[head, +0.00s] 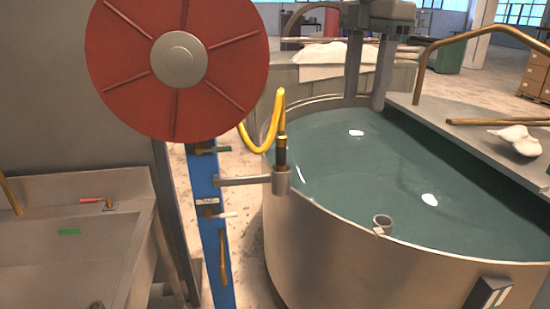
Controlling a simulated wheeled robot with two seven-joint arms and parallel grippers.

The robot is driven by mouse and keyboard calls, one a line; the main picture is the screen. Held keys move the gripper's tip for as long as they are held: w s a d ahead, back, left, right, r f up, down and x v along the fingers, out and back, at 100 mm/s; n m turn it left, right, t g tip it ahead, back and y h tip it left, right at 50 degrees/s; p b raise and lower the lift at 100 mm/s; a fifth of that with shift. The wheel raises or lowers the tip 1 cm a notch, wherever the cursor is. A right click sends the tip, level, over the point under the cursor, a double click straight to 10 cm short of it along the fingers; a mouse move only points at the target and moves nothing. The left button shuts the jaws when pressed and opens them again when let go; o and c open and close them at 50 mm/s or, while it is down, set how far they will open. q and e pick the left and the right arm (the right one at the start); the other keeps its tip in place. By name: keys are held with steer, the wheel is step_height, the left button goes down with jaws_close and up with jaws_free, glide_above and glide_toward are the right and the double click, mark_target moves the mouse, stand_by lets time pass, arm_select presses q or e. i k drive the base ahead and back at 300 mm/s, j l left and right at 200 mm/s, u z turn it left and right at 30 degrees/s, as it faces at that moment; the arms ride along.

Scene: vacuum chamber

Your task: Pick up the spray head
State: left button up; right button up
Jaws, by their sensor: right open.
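The spray head (282,152) is a dark, upright piece with a brass-coloured collar at the end of a yellow hose (262,140). Its lower end sits in a grey cup-shaped holder (281,180) on a bar from the blue post (210,230), so that end is hidden. My right gripper (488,293) is at the bottom right edge, partly cut off, in front of the tank wall. It is open and empty, well to the right of and below the spray head. My left gripper is not in view.
A large red hose reel (178,60) stands above the holder. A round tank (330,250) of greenish water fills the right, with a small empty ring (382,222) on its near rim. A grey sink (75,250) is at left. A bent brass pipe (450,42) rises at right.

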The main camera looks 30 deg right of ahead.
mark_target(281, 139)
steer(key=i, duration=1)
